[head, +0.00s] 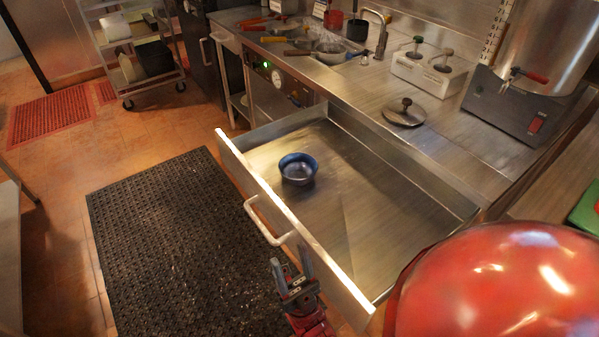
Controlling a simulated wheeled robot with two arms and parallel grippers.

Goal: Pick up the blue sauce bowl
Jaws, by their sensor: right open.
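The blue sauce bowl (298,169) sits upright in the open metal drawer (370,215), near the drawer's front panel and toward its far left corner. The bowl looks empty. My right gripper (290,268) is outside the drawer, in front of its front panel and close to the white handle (268,225). It is open and empty, and apart from the bowl. My left gripper does not show.
The steel counter (375,88) runs above the drawer, with a round lid (404,111) and a pump dispenser box (428,72) on it. A large red rounded object (500,285) fills the lower right. A black mat (170,235) covers the floor left of the drawer.

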